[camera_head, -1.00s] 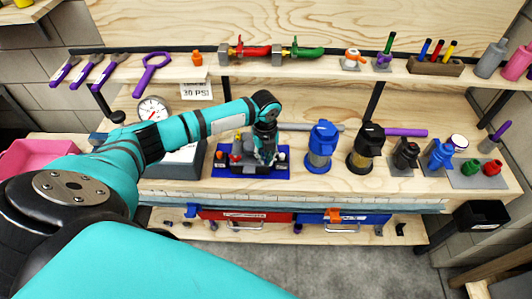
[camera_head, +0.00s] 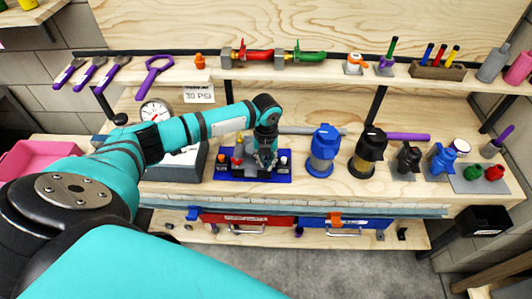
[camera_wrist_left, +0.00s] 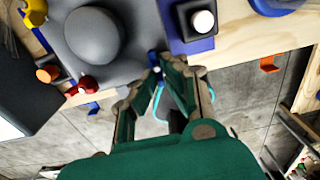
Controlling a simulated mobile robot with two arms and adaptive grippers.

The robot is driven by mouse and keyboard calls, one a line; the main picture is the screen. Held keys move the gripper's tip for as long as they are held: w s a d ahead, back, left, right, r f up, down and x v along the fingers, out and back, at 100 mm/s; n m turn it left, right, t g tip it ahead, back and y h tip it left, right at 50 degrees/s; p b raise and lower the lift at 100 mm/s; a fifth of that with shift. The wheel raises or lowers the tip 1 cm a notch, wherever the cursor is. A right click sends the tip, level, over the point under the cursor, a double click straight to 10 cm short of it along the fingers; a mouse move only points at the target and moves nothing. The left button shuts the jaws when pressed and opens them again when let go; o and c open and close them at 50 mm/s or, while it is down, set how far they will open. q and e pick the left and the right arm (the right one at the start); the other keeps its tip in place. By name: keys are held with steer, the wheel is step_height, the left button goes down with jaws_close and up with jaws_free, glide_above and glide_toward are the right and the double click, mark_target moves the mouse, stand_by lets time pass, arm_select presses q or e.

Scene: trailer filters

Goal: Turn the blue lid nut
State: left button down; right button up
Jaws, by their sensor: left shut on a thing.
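My left gripper (camera_head: 265,160) reaches down over the grey filter housing on the blue base mat (camera_head: 225,177). In the left wrist view the two fingers (camera_wrist_left: 158,68) come together at the edge of the grey domed lid (camera_wrist_left: 92,35). A small blue piece, the blue lid nut (camera_wrist_left: 153,58), shows at the fingertips, and the gripper is shut on it. Most of the nut is hidden by the fingers. A red knob (camera_wrist_left: 86,86) and an orange cap (camera_wrist_left: 47,74) sit left of the fingers. My right gripper is in neither view.
A blue filter (camera_head: 322,152) and a black and amber filter (camera_head: 367,150) stand to the right. A gauge (camera_head: 156,113) is at the left. The bench's front edge lies just below the mat.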

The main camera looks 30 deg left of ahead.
mark_target(266, 163)
arm_select(q)
steer(key=c, duration=1.5)
jaws_free()
steer(key=shift+o, duration=0.2)
steer(key=shift+r, duration=0.1)
step_height(266, 163, up, 12)
